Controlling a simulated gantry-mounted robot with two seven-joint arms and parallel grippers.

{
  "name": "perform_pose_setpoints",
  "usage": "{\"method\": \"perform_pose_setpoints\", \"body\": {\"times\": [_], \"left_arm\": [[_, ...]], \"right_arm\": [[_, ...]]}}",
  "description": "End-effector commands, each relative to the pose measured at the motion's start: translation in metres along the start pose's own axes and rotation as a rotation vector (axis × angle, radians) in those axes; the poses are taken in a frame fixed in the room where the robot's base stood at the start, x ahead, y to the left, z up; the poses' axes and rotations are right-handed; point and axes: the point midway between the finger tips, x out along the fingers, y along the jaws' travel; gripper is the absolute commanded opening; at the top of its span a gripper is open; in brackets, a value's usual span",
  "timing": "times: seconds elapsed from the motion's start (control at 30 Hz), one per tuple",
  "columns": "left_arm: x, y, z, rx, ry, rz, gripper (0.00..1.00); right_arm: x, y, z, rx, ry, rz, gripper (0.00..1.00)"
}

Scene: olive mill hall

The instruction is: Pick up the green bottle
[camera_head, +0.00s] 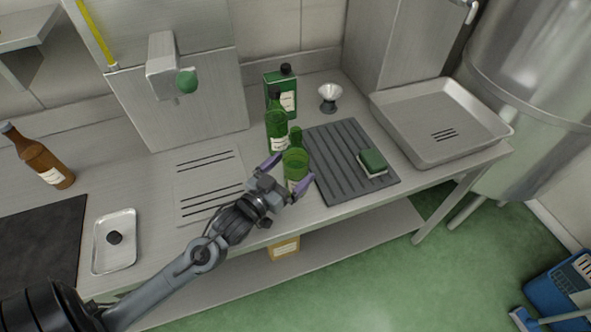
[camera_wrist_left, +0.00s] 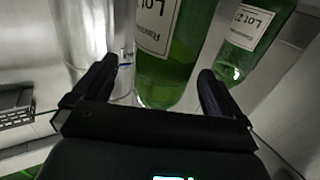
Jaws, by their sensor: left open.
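In the left wrist view the bottle (camera_wrist_left: 172,70) shows between the two fingertips (camera_wrist_left: 160,80), nearer the right one. I cannot tell whether either finger touches it. A second green bottle (camera_head: 277,132) stands just behind; a labelled green bottle also shows right of the fingers in the wrist view (camera_wrist_left: 240,50).
A green can (camera_head: 289,82) stands behind the bottles. The dark ribbed mat (camera_head: 335,140) holds a sponge (camera_head: 372,162). A steel tray (camera_head: 463,152) lies at right. A brown bottle (camera_head: 38,158) and small dish (camera_head: 99,262) are at left.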

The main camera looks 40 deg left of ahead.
Motion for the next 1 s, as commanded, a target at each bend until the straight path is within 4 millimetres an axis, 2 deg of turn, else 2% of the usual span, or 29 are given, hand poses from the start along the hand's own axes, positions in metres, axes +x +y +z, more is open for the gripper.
{"method": "perform_pose_setpoints", "body": {"times": [0.3,0.67,1.0], "left_arm": [[0.037,-0.003,0.002,-0.001,0.002,0.0,1.0],[0.042,-0.003,0.002,0.0,0.0,0.0,1.0],[0.042,-0.003,0.002,0.0,0.0,0.0,0.48]], "right_arm": [[0.006,-0.002,0.001,0.006,0.002,-0.005,0.43],[0.006,-0.002,0.001,0.005,0.002,-0.004,0.43],[0.006,0.001,0.002,-0.004,0.0,0.003,0.43]]}}
